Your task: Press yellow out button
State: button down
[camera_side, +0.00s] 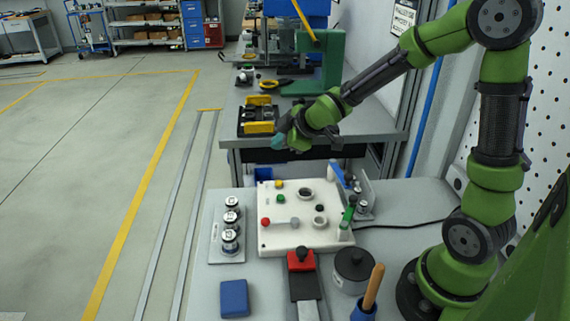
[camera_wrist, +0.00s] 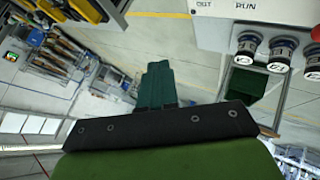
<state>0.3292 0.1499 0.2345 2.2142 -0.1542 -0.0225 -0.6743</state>
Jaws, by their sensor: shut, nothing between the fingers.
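The yellow button (camera_side: 279,184) is a small cap near the far left corner of the white panel (camera_side: 285,238) in the side view. A red knob (camera_side: 265,222), a green button (camera_side: 303,198) and round collars share that panel. My gripper (camera_side: 278,141) is in the air above and beyond the panel's far edge, apart from the yellow button. Its teal fingers (camera_wrist: 155,85) are together and empty in the wrist view. The yellow button cannot be made out in the wrist view; a white surface (camera_wrist: 225,18) with OUT and RUN lettering shows at its top right.
Several round numbered pieces stand on a grey plate (camera_side: 226,253) left of the panel. A red and black lever block (camera_side: 301,262), a dark round pot (camera_side: 353,270) and a blue block (camera_side: 234,298) are in front. A yellow-edged black tray (camera_side: 258,127) stands on the far bench.

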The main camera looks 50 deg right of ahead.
aim_at(281, 184)
jog(key=shift+f, duration=4.45)
jog(key=shift+f, duration=0.4)
jog(key=shift+f, duration=0.55)
jog(key=shift+r, duration=0.95)
jog(key=shift+r, duration=2.55)
